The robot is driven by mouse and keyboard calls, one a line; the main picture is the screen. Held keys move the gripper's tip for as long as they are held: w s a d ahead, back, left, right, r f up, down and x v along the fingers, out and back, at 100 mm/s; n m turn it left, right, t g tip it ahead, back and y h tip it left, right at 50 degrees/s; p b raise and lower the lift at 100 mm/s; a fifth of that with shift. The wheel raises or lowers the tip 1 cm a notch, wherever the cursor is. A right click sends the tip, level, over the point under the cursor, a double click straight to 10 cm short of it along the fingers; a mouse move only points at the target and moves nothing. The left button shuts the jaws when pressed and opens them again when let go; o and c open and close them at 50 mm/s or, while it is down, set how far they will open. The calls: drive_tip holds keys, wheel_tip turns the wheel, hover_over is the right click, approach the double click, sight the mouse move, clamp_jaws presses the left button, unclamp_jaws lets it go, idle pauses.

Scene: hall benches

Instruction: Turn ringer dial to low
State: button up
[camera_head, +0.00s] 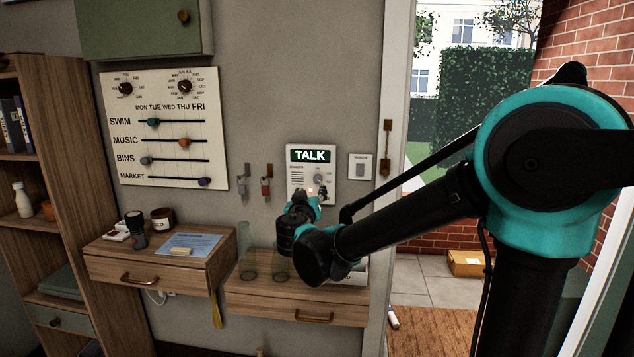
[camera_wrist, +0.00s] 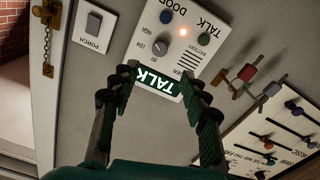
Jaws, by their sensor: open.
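The ringer dial (camera_wrist: 160,48) is a small grey knob on a white intercom panel (camera_wrist: 205,62), shown upside down in the wrist view. LOW, HIGH and OFF labels surround it; its pointer is too small to read. In the head view the dial (camera_head: 318,179) sits below the green TALK sign (camera_head: 310,155), just above my gripper (camera_head: 312,193). In the wrist view my gripper (camera_wrist: 161,78) is open and empty, its fingers on either side of the TALK sign (camera_wrist: 158,82). The dial lies beyond the fingertips, and no contact shows.
A porch switch (camera_head: 360,167) is on the right, near the door frame. A drawer shelf (camera_head: 300,305) with glasses stands below.

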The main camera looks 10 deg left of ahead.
sight(317, 179)
drive_tip(key=w, duration=1.1)
drive_tip(key=shift+w+d, duration=0.25)
drive_tip(key=shift+w, duration=0.1)
drive_tip(key=shift+c, duration=0.5)
clamp_jaws()
